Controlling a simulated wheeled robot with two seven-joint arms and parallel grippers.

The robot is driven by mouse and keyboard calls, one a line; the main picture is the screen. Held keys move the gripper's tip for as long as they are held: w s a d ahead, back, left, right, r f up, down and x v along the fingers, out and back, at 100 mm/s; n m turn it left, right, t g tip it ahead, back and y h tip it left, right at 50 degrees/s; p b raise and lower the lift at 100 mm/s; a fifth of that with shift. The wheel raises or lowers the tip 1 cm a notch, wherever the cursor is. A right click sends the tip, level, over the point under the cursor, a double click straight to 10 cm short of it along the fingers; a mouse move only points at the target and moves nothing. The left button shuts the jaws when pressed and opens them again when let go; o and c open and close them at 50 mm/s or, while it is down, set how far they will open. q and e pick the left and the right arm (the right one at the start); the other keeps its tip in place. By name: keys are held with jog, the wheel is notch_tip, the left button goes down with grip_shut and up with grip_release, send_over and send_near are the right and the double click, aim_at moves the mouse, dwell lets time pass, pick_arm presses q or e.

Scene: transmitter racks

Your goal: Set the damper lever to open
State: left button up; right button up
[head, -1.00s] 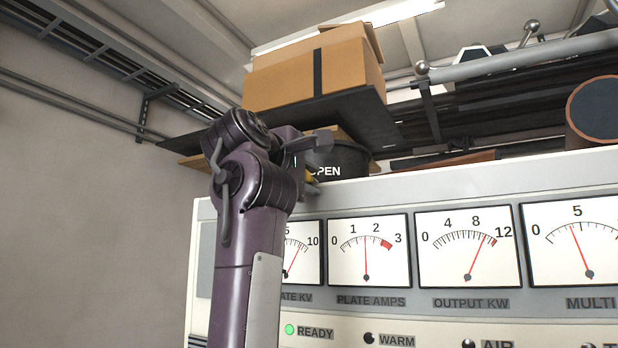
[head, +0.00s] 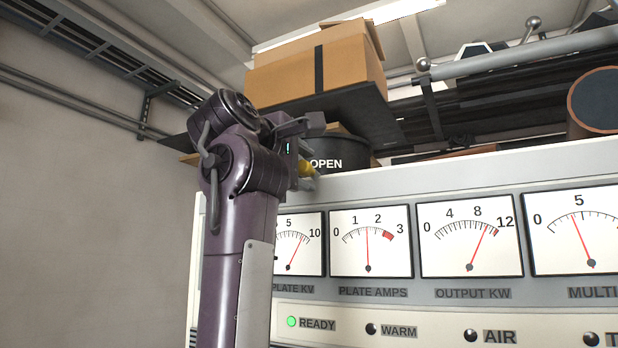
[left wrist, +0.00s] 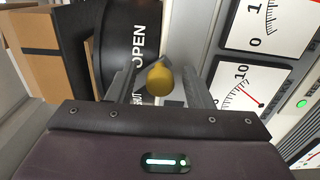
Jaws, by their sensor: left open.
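The damper lever's yellow knob (head: 307,168) shows in the head view just right of my left gripper (head: 308,166), whose fingers are mostly hidden behind the wrist. In the left wrist view the yellow knob (left wrist: 160,77) lies between the two open fingers of my left gripper (left wrist: 160,85), with gaps visible at its sides. The black round damper housing (head: 340,158) carries the white word OPEN. It also shows in the left wrist view (left wrist: 115,40), with a second word partly hidden by a finger. My right gripper is not in view.
A cardboard box (head: 300,75) sits on a dark shelf (head: 345,105) above the housing. The meter panel (head: 400,192) stands below, with several gauges and a green READY lamp (head: 291,322). A grey pipe (head: 530,50) runs at upper right.

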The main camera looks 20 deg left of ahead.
pick_arm(q)
jog(key=s, duration=0.1)
jog(key=s+b, duration=0.1)
jog(key=s, duration=0.3)
jog(key=shift+s+a+b, duration=0.2)
jog(key=shift+a+b, duration=0.15)
jog(key=shift+b, duration=0.05)
jog(key=shift+f, duration=0.15)
